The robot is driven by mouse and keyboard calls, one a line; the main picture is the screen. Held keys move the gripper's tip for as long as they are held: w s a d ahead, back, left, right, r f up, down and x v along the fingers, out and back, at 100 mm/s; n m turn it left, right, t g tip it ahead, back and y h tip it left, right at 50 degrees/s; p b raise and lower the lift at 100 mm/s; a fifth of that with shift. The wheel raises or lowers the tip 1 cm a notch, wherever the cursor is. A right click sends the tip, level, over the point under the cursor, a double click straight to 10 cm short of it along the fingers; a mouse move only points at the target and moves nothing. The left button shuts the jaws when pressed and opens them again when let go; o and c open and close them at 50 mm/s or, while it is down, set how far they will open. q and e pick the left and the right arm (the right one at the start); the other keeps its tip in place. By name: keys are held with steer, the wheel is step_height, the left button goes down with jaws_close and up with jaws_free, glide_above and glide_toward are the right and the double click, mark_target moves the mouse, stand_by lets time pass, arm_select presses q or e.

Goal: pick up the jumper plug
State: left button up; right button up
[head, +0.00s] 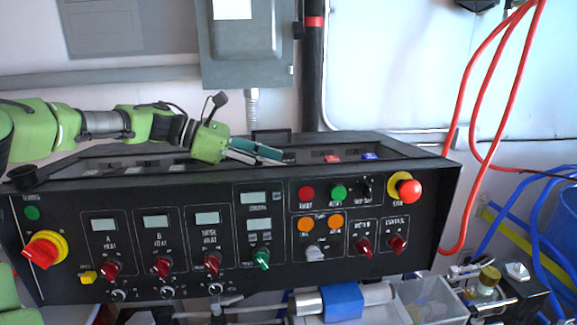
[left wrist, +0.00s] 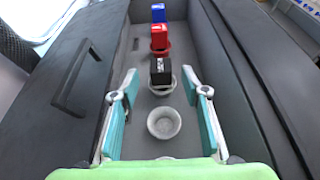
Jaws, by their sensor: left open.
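In the left wrist view a row of plugs stands in a recessed grey channel: a black plug with white markings (left wrist: 160,72), a red plug (left wrist: 159,38) behind it and a blue plug (left wrist: 158,12) farthest. I cannot tell which one is the jumper plug. The red plug (head: 332,158) and blue plug (head: 369,156) also show in the head view. My left gripper (head: 272,155) reaches over the console top; its open teal fingers show in the wrist view (left wrist: 160,105), empty, on either side of the channel, with the black plug ahead between them. My right gripper is not in view.
An empty round socket (left wrist: 164,123) lies between my fingers, nearer than the black plug. The channel's raised walls and a black handle (left wrist: 75,75) flank it. The black console (head: 130,215) carries knobs and buttons on its front. Red hoses (head: 465,130) hang at the right.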

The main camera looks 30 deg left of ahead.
mark_target(287, 160)
arm_select(q)
steer(key=shift+p+x, duration=0.6)
steer(key=shift+x, duration=1.35)
steer(key=shift+s+r, duration=0.1)
steer(key=shift+r, duration=0.05)
steer(key=shift+c, duration=0.8)
jaws_close()
